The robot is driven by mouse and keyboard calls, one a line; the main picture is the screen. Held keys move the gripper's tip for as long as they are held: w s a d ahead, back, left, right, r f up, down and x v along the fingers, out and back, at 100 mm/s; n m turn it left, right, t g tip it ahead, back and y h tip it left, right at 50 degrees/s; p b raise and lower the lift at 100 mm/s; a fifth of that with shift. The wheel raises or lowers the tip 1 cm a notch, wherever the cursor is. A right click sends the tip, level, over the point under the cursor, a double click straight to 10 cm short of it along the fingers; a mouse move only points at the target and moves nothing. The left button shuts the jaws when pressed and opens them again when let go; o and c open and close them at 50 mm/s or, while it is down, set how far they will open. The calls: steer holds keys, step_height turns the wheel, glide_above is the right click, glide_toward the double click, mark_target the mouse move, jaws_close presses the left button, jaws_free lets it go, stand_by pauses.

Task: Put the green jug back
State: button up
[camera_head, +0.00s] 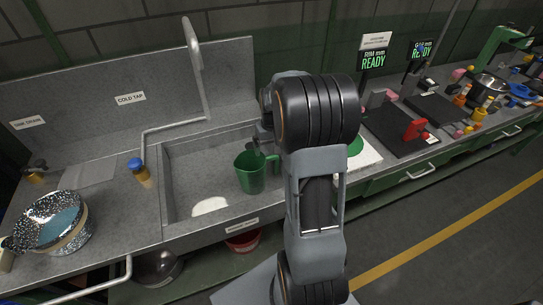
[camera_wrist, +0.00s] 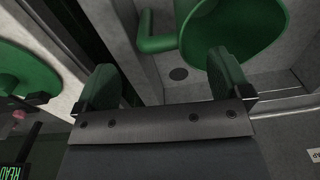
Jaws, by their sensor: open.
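The green jug (camera_head: 251,172) stands in the grey sink basin (camera_head: 185,180), with its handle on the right side. In the wrist view the jug (camera_wrist: 240,30) fills the top right, partly cut off by the frame. Its handle (camera_wrist: 150,42) sticks out to the left. My gripper (camera_wrist: 166,76) is open and empty. Its two green pads frame the handle from either side in that picture, with a gap between handle and pads. In the head view my gripper (camera_head: 258,140) is just behind the jug, partly hidden by my arm.
A faucet (camera_head: 196,60) rises behind the sink. A speckled bowl (camera_head: 52,222) stands on the left counter. A white board with a green round thing (camera_head: 355,146) lies right of the sink, partly behind my arm.

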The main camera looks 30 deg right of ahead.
steer(key=s+a+r+n+t, duration=0.1)
steer(key=s+a+r, duration=0.4)
steer(key=a+r, duration=0.45)
steer(key=s+a+n+t, duration=0.1)
steer(key=s+a+t, duration=0.1)
steer(key=s+a, duration=0.5)
steer(key=shift+s+f+n+t, duration=0.15)
steer(key=shift+s+n+t, duration=0.2)
steer(key=shift+s, duration=0.75)
steer(key=shift+c, duration=0.4)
